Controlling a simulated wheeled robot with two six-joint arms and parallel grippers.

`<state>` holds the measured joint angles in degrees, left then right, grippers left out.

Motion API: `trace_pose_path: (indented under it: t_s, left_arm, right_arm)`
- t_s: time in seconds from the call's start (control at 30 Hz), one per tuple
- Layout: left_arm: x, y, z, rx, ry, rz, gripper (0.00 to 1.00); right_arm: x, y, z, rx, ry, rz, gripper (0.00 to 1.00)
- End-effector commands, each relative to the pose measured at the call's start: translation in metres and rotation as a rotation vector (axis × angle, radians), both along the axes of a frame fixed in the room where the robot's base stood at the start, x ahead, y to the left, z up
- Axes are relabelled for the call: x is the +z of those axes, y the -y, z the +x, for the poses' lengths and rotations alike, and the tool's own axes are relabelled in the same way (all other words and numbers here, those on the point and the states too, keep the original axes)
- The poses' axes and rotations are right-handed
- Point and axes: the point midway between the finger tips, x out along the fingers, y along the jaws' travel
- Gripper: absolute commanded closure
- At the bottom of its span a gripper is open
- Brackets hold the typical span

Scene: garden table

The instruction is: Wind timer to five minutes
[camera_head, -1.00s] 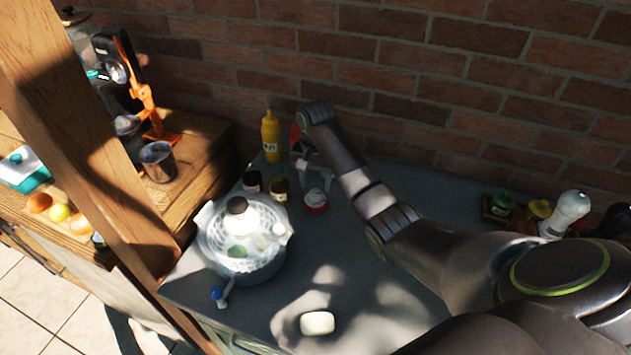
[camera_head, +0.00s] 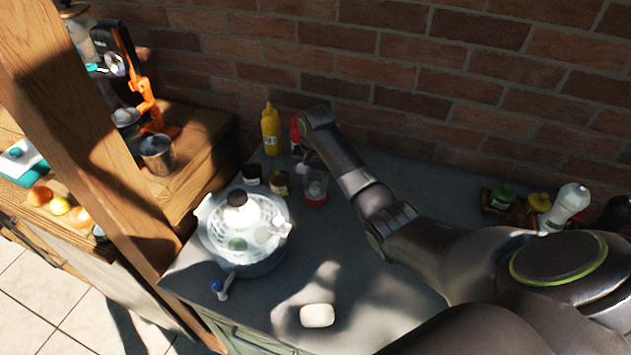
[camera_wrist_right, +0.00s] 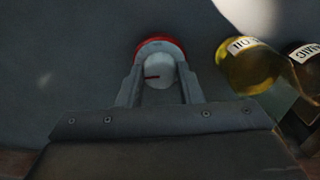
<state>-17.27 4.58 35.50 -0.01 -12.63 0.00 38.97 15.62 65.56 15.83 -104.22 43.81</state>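The timer (camera_head: 316,198) is a small round thing with a red base and a white knob, standing on the grey counter. In the right wrist view the timer's white knob (camera_wrist_right: 158,72) has a short red mark pointing left, and the red rim (camera_wrist_right: 160,42) shows beyond it. My right gripper (camera_wrist_right: 160,80) reaches down over the timer with one finger on each side of the knob. The fingers look shut on it; the exact contact is hard to see. In the head view my right gripper (camera_head: 312,174) is partly hidden by its own wrist. My left gripper is out of view.
A white block (camera_head: 317,315) lies near the front.

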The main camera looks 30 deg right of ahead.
Motion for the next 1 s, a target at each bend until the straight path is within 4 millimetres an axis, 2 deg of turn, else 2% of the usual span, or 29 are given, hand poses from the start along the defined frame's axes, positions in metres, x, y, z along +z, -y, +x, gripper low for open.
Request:
trace_pose_path:
  t_s: [0.07, 0.17, 0.43, 0.73, 0.77, 0.8, 0.87, 1.0]
  left_arm:
    - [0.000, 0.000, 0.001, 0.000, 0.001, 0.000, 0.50]
    - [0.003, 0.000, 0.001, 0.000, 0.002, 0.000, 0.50]
    - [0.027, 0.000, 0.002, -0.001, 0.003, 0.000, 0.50]
    - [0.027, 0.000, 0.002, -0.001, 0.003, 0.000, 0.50]
    - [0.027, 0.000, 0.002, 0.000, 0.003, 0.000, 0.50]
    - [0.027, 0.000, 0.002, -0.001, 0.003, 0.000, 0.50]
    - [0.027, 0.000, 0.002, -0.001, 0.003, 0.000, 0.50]
    - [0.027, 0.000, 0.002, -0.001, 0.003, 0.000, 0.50]
  right_arm:
    - [0.000, 0.000, 0.000, 0.000, 0.000, 0.000, 0.90]
    - [0.002, 0.000, 0.000, -0.008, 0.000, 0.000, 0.90]
    - [0.004, 0.000, 0.000, -0.133, -0.001, 0.001, 0.90]
    - [0.001, 0.000, 0.000, -0.164, 0.001, 0.000, 0.90]
    - [0.001, 0.000, 0.000, -0.164, 0.001, 0.000, 0.66]
    - [0.001, 0.000, 0.000, -0.163, 0.001, 0.000, 0.61]
    - [0.001, 0.000, 0.000, -0.163, 0.001, 0.000, 0.53]
    - [0.000, 0.000, 0.000, -0.163, 0.001, -0.001, 0.53]
